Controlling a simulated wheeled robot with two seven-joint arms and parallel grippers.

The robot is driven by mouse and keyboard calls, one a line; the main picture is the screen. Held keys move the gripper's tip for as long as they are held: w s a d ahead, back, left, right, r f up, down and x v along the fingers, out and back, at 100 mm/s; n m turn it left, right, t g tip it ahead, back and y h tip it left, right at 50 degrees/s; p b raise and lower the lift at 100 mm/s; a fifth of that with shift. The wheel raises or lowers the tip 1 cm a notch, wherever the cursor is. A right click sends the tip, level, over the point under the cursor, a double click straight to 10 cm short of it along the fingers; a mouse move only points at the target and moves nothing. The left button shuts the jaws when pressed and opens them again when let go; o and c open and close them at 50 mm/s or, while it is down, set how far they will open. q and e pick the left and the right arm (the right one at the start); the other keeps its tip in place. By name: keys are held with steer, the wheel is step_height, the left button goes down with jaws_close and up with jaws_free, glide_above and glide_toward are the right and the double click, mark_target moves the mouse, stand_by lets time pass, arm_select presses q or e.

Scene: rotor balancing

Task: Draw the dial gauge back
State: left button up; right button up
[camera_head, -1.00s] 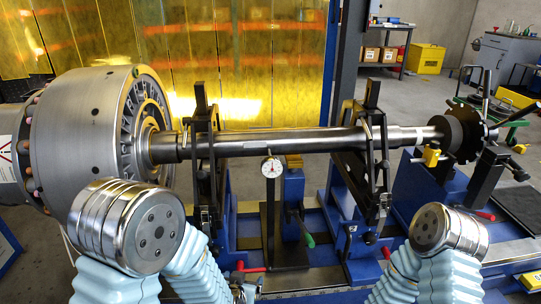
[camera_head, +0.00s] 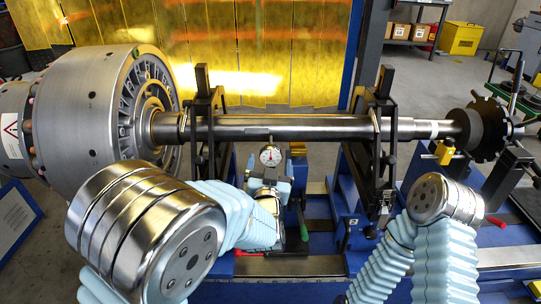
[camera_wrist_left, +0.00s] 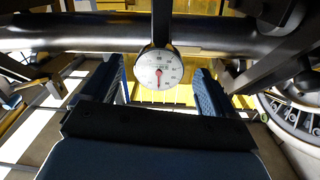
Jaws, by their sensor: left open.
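The dial gauge (camera_head: 270,155) has a round white face with a red needle and sits just below the front of the long steel shaft (camera_head: 300,127). In the left wrist view its face (camera_wrist_left: 159,69) is near the top centre, with a dark stem reaching up to the shaft. I cannot tell whether its tip touches. My left gripper (camera_head: 268,181) is at the gauge, hiding the stand below it. In the wrist view its two blue-padded fingers (camera_wrist_left: 158,90) are spread, one on each side, with a gap to the gauge. My right gripper is out of view.
The large rotor drum (camera_head: 95,105) stands at the left. Black upright supports (camera_head: 203,125) flank the gauge on the blue bench. A green-tipped lever (camera_head: 303,225) and a red lever (camera_head: 260,253) are close by my left gripper. A toothed disc (camera_head: 486,128) is at the shaft's right end.

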mark_target(270, 160)
arm_select(q)
steer(key=shift+w+d, duration=0.1)
steer(key=shift+w, duration=1.8)
